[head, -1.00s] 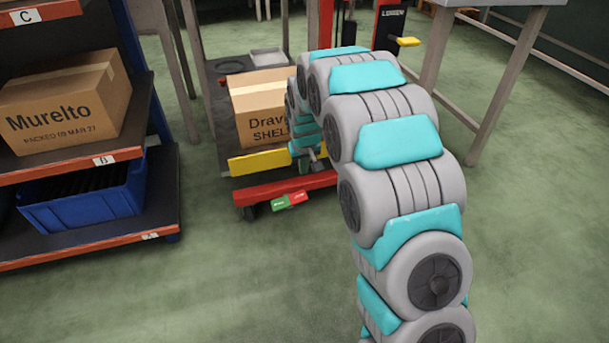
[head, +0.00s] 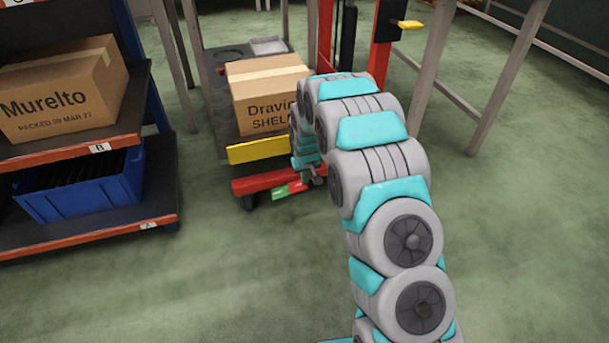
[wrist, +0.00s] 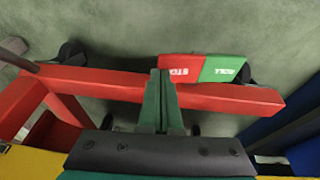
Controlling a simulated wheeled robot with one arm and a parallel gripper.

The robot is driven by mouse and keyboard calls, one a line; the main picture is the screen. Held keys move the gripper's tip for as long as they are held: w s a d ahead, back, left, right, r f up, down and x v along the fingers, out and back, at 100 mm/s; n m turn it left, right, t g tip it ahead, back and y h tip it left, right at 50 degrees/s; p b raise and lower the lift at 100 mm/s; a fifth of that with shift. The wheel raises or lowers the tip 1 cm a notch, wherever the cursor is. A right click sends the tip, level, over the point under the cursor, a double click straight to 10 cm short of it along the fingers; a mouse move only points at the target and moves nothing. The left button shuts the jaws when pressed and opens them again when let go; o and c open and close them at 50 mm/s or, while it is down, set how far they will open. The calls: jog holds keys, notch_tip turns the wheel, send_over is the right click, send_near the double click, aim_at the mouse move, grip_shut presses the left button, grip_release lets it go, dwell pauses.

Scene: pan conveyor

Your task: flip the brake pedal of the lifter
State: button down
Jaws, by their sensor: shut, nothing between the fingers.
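The brake pedal (head: 289,189) is a small two-part plate, green on the left and red on the right, low on the front of the red lifter (head: 258,184). In the wrist view the pedal (wrist: 203,69) reads STOP on its red half and what looks like ROLL on its green half. My gripper (head: 314,178) is low at the lifter's front, just right of the pedal. In the wrist view my gripper (wrist: 160,76) is shut and empty, its tips over the red crossbar beside the red half's outer end. I cannot tell whether they touch the pedal.
A carton (head: 266,90) stands on the lifter's deck behind the yellow bar (head: 258,149). A shelf rack (head: 120,225) with another carton (head: 62,92) and a blue bin (head: 80,190) stands at left. Grey table legs (head: 508,78) stand at right. The floor in front is clear.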

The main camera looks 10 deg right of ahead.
jog(key=shift+d, duration=0.1)
jog(key=shift+w+d+f+p, duration=0.1)
jog(key=shift+d+f+p, duration=0.3)
jog(key=shift+f+p, duration=0.25)
jog(key=shift+w+d+f+p, duration=0.1)
jog(key=shift+d+f+p, duration=0.35)
jog(key=shift+f, duration=0.25)
jog(key=shift+r, duration=0.15)
jog(key=s+d+r+p, duration=0.2)
jog(key=d+r, duration=0.2)
jog(key=r, duration=0.9)
jog(key=shift+s+d, duration=0.1)
